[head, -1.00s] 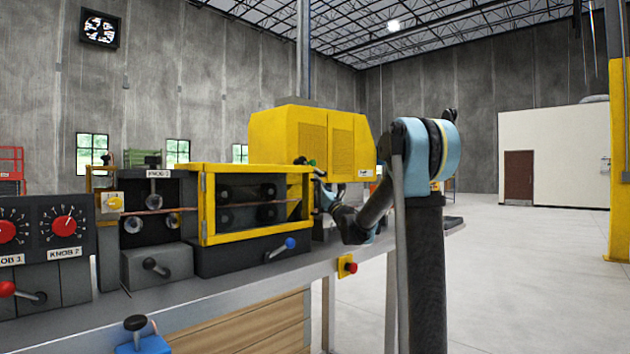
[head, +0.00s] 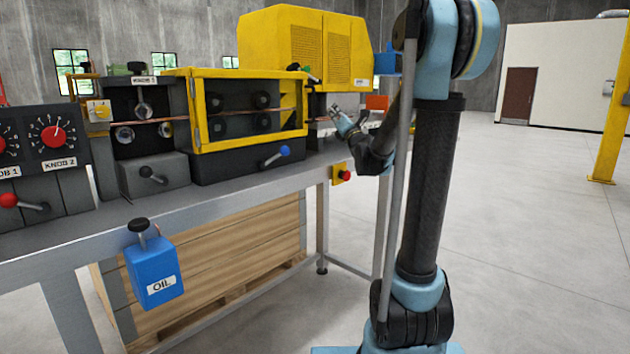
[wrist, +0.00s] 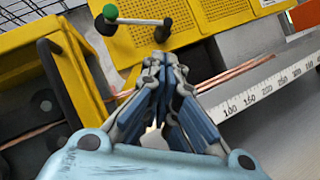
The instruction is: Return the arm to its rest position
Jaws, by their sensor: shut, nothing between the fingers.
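My gripper (head: 337,112) is at the right end of the machine, in front of the yellow housing. The wrist view shows my gripper (wrist: 165,65) with its fingertips together and nothing between them. My arm (head: 435,180) stands to the right of the bench and bends down and back toward the machine. A thin copper tube (wrist: 235,75) runs behind the fingers toward a ruler scale (wrist: 265,90). In the wrist view the fingers overlap part of the tube, and they appear apart from it.
The yellow housing (head: 290,45) and yellow-framed roller box (head: 250,78) stand close to my gripper. A crank with a green knob (wrist: 111,12) sits just beyond the fingers. A blue oil box (head: 154,270) hangs at the bench front. The floor (head: 560,220) at right is clear.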

